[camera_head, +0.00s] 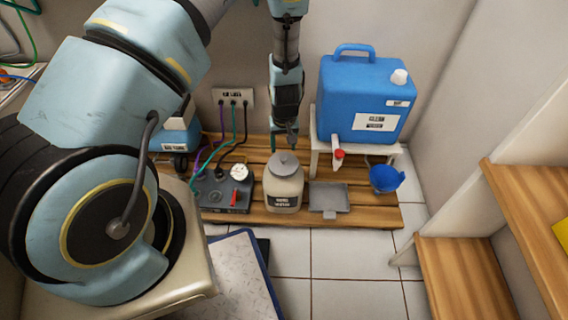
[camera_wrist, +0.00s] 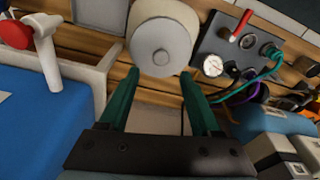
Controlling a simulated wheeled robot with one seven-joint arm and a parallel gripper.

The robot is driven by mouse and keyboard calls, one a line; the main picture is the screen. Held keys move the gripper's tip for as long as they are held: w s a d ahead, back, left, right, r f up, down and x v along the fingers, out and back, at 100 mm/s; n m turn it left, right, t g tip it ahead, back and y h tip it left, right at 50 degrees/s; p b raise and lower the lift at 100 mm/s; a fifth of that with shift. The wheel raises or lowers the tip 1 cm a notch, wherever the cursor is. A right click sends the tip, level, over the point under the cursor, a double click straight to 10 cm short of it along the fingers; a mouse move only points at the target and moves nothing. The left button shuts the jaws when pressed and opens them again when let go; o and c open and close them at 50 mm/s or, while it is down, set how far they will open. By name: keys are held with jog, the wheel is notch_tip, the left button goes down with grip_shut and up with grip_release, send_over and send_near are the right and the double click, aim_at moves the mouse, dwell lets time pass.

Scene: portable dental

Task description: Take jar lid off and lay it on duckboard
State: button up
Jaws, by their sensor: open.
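A cream jar with a dark label (camera_head: 283,194) stands upright on the wooden duckboard (camera_head: 361,211). Its grey lid (camera_head: 284,164), with a small knob, sits on top of it. In the wrist view the lid (camera_wrist: 163,47) shows from above as a pale disc, just beyond the fingertips. My gripper (camera_head: 290,139) is above and slightly behind the jar in the head view. In the wrist view my gripper (camera_wrist: 160,74) is open, its two green fingers apart with nothing between them. The fingers do not appear to touch the lid.
A grey control box (camera_head: 222,192) with a gauge, red switch and cables stands left of the jar. A grey tray (camera_head: 328,198) lies to its right. A blue canister (camera_head: 366,97) with a red-handled tap (camera_head: 338,154) stands on a white stand; a blue cup (camera_head: 386,178) is below. Bare slats show in front.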

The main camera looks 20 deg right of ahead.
aim_at(283, 157)
notch_tip(283, 157, down, 5)
jog(key=shift+s+r+b, duration=0.1)
jog(key=shift+s+b, duration=0.05)
jog(key=shift+b, duration=0.3)
grip_shut()
dwell(0.3)
